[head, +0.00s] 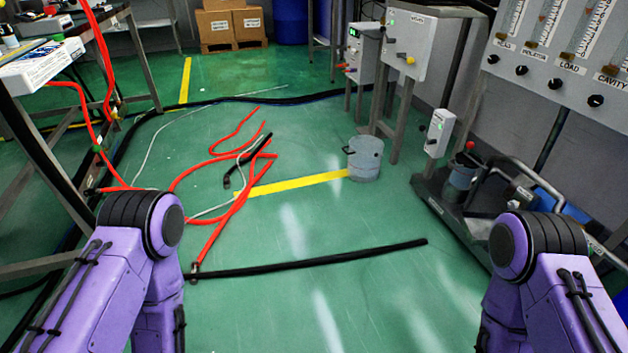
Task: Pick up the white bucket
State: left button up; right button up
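A light grey-white bucket (364,160) stands upright on the green floor, right of the picture's middle. A dark handle shows near its rim. It stands at the right end of a yellow floor line, close to the legs of a metal stand. My two purple arms show at the lower left and lower right, well short of the bucket. Neither gripper is in view.
Red hoses (222,172) and a black cable (310,264) lie on the floor. A low dark cart (450,205) stands at the right, below a grey control panel (580,70). A workbench (60,65) stands at the left. Floor in front of the bucket is mostly clear.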

aim_at(362, 160)
jog(key=u, duration=0.7)
jog(key=i, duration=2)
jog(key=z, duration=0.8)
jog(key=i, duration=0.75)
jog(key=z, duration=0.9)
